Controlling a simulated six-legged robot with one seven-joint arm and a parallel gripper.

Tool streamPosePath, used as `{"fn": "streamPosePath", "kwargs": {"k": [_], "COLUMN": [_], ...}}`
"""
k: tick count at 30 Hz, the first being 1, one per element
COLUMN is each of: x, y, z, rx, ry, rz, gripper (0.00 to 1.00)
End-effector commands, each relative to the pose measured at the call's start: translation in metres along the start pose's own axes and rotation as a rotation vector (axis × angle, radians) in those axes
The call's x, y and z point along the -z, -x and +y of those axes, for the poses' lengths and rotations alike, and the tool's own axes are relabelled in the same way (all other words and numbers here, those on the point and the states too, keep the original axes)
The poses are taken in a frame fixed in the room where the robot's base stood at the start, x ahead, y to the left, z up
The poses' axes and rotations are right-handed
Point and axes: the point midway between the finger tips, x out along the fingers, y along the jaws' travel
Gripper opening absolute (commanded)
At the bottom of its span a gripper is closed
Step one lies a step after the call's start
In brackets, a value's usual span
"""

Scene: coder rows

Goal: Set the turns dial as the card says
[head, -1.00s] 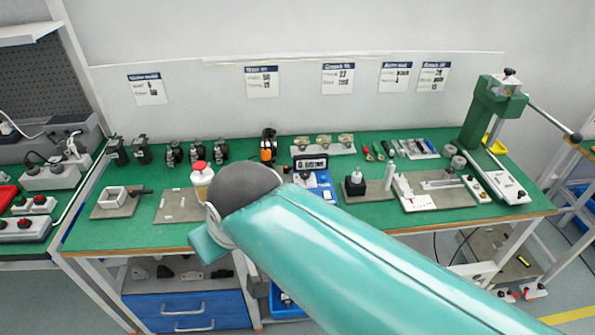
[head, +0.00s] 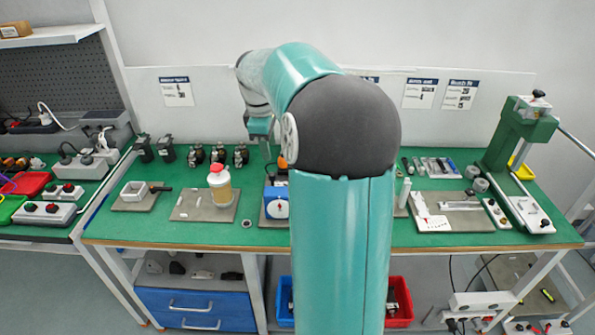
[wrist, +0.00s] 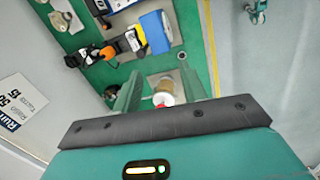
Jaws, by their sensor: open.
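A blue box with a round white dial face (head: 277,208) stands on a grey plate near the front of the green bench, left of my arm. The dial's setting is too small to read. The blue box also shows at the top of the wrist view (wrist: 155,32). A wall card (wrist: 18,100) shows at the left of the wrist view, turned sideways; "Run" and some large digits show, partly unclear. My gripper (wrist: 160,88) is open and empty, above the bench and apart from the dial box. In the head view it (head: 262,128) hangs near the back wall.
A red-capped bottle (head: 220,184) stands on a plate left of the dial box; it shows between my fingers, farther down. An orange and black tool (wrist: 92,55) is beside the box. A green press (head: 520,135) stands at the right. My arm hides the bench middle and some cards.

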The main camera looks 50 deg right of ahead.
Motion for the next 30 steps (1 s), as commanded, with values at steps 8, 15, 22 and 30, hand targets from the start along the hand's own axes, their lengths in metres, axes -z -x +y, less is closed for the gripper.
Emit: {"fn": "streamPosePath", "kwargs": {"k": [8,15,22,30], "x": [-0.098,-0.129,-0.126,-0.122], "y": [-0.075,-0.098,-0.13,-0.183], "z": [0.09,0.108,0.102,0.094], "rx": [0.113,0.135,0.139,0.138], "ry": [0.097,0.128,0.132,0.133], "rz": [0.041,0.065,0.065,0.065], "gripper": [0.42,0.42,0.42,0.42]}}
